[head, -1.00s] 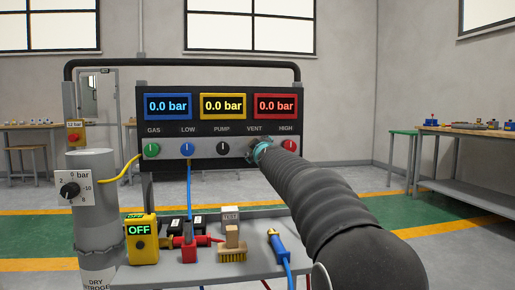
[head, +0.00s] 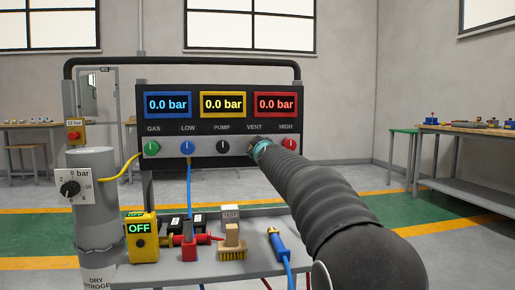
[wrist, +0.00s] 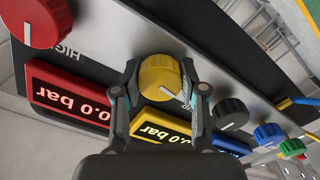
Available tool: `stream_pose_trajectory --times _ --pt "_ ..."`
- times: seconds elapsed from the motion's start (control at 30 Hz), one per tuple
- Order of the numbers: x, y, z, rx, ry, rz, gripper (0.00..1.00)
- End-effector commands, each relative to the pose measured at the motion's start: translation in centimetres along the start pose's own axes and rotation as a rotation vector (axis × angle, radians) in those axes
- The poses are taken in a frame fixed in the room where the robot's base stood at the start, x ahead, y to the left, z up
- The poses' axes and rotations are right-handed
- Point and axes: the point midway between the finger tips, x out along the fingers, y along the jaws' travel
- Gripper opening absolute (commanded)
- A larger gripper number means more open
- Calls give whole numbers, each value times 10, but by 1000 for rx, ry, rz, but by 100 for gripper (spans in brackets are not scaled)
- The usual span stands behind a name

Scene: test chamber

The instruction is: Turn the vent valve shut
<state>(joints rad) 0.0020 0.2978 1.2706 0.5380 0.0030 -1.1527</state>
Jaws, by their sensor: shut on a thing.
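The vent valve is a yellow knob (wrist: 160,82) on the panel, seen in the wrist view with a white mark on its face. My gripper (wrist: 161,88) has one finger on each side of the knob and is shut on it. In the head view my gripper (head: 260,149) is at the panel below the VENT label (head: 254,127). There, my gripper and arm hide the yellow knob.
The red HIGH knob (head: 289,145) sits close to the right of my gripper. The black PUMP knob (head: 223,148) is on its left, then the blue LOW (head: 187,149) and green GAS (head: 151,148) knobs. All three displays (head: 223,106) read 0.0 bar. A cluttered shelf (head: 150,271) stands below.

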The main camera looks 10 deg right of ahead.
Motion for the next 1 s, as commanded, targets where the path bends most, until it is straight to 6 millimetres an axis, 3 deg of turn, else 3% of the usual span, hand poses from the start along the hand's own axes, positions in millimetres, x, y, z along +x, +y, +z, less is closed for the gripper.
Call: stream_pose_trajectory --times 1.0 --pt "0 -2 0 948 -1 -1 7"
